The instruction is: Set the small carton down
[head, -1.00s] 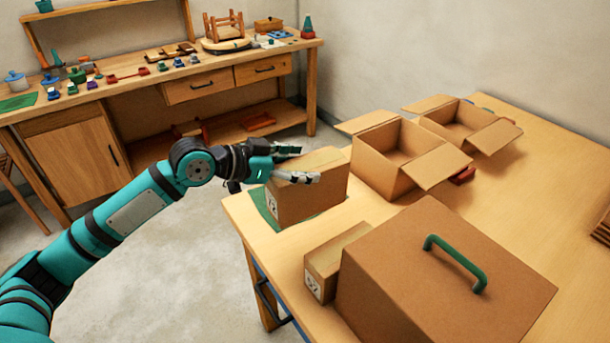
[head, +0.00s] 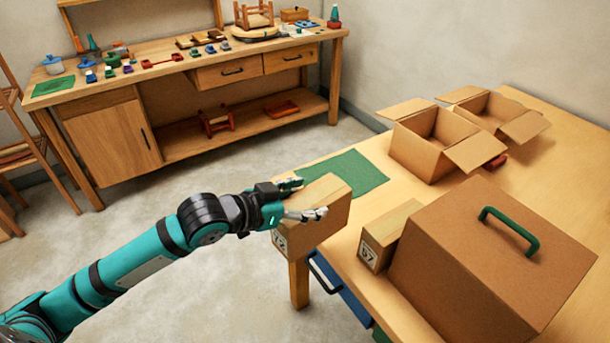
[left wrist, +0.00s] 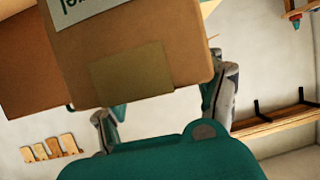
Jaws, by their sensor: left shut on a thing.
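The small carton (head: 318,225), brown with a white number label on its end, is held in my left gripper (head: 306,199), which is shut on it. In the head view it hangs at the table's near left edge, beside the green mat (head: 355,178), and covers the table corner. I cannot tell its exact height. The left wrist view shows the carton (left wrist: 190,45) close up between my gripper fingers (left wrist: 163,108). My right gripper is not in view.
Another small labelled carton (head: 392,228) stands against a large lidded box with a green handle (head: 490,265). Open boxes (head: 422,150) stand farther back on the table (head: 560,135). The green mat is bare. A workbench (head: 110,90) stands across the floor.

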